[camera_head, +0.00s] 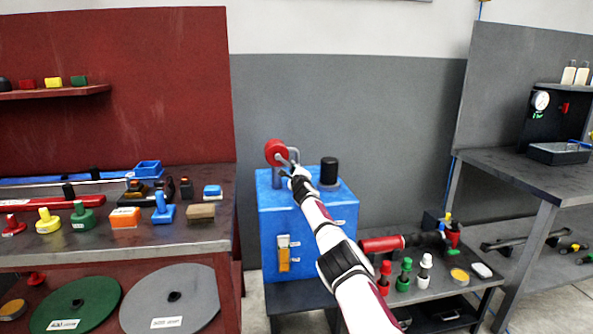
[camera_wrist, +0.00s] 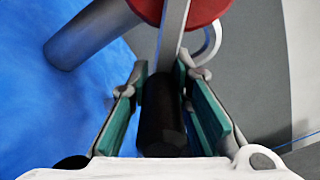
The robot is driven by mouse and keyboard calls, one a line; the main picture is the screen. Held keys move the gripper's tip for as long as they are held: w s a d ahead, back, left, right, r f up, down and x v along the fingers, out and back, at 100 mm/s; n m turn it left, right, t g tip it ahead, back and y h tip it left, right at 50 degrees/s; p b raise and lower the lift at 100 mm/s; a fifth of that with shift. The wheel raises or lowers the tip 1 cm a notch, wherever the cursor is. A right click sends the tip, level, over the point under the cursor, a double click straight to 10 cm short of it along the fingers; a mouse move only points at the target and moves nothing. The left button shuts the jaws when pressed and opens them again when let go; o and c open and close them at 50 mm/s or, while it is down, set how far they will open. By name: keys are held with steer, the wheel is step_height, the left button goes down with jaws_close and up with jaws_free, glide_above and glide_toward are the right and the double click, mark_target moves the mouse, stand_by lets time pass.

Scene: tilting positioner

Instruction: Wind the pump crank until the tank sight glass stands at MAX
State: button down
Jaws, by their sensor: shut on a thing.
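The blue pump tank (camera_head: 300,222) stands in the middle of the head view. The red pump wheel (camera_head: 275,151) with its grey crank arm (camera_head: 292,155) sits above its top left. The sight glass (camera_head: 284,255) is on the tank's front, with an amber lower part and a paler top; its marks are too small to read. My gripper (camera_head: 297,174) is at the crank beside the wheel. In the wrist view the green-padded fingers of my gripper (camera_wrist: 172,105) are shut on the black crank handle (camera_wrist: 160,110), one on each side. The red wheel (camera_wrist: 200,10) shows above.
A black cap (camera_head: 329,171) stands on the tank's top right, close to my arm. A left bench (camera_head: 120,245) carries coloured knobs and blocks. A low right table (camera_head: 430,290) holds several bottles and a red cylinder (camera_head: 382,244). The grey wall behind is clear.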

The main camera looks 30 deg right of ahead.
steer(key=shift+w+a+f+m, duration=0.15)
steer(key=shift+a+f+m, duration=0.15)
steer(key=shift+a+f, duration=0.25)
steer(key=c, duration=1.4)
jaws_free()
steer(key=shift+w+a, duration=0.1)
steer(key=shift+r, duration=0.2)
steer(key=shift+r, duration=0.3)
